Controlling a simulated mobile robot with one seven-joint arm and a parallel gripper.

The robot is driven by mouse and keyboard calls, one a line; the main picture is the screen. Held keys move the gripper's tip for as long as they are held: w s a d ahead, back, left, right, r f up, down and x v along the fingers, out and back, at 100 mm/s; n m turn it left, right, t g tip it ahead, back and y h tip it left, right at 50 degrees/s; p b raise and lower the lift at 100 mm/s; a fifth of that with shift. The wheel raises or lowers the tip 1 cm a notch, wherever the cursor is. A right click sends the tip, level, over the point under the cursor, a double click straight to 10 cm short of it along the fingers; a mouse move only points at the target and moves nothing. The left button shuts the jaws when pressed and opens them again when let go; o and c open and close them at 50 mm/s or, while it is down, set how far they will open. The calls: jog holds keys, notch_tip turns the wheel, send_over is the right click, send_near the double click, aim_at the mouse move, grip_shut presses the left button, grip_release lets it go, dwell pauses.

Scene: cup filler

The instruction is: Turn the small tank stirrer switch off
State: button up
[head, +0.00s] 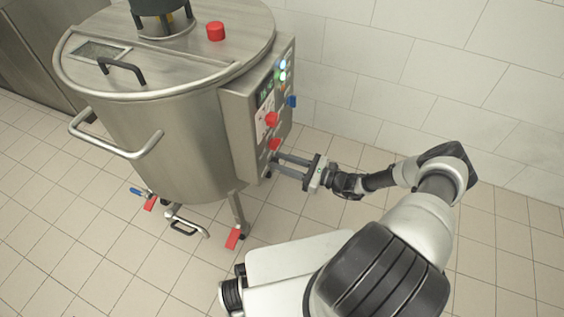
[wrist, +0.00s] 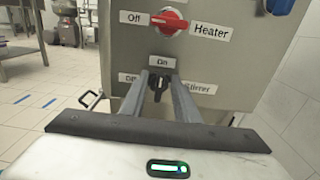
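The stirrer switch (wrist: 157,86) is a small black knob low on the steel control box, seen in the wrist view. Its "On" label (wrist: 163,61) is above it, a partly covered "Off" label is at its left, and the "Stirrer" label (wrist: 198,87) is at its right. The knob looks roughly upright, pointing toward "On"; its lower part is hard to make out. My gripper (wrist: 161,76) has its two fingers apart, one on each side of the knob. I cannot tell whether they touch it. In the head view my gripper (head: 275,166) reaches the box's lower front.
The control box (head: 240,120) is fixed to the steel tank (head: 170,140). A red heater knob (wrist: 170,21) sits above the stirrer switch, and a blue knob (head: 292,101) is on the box's right. A white tiled wall (head: 400,70) stands behind. Floor at right is clear.

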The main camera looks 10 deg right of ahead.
grip_shut()
jog(key=shift+n, duration=0.3)
jog(key=n, duration=0.3)
jog(key=shift+s+a+f+b, duration=0.1)
jog(key=shift+s+b, duration=0.05)
jog(key=shift+b, duration=0.2)
jog(key=n, duration=0.4)
jog(key=shift+s+a+f, duration=0.1)
jog(key=shift+s, duration=0.05)
jog(key=n, duration=0.3)
jog(key=n+b, duration=0.1)
jog(key=n, duration=0.2)
jog(key=f+n, duration=0.1)
jog(key=n, duration=0.3)
jog(key=shift+s+a+b, duration=0.1)
jog(key=shift+s+b, duration=0.1)
jog(key=shift+b, duration=0.1)
jog(key=shift+n, duration=0.3)
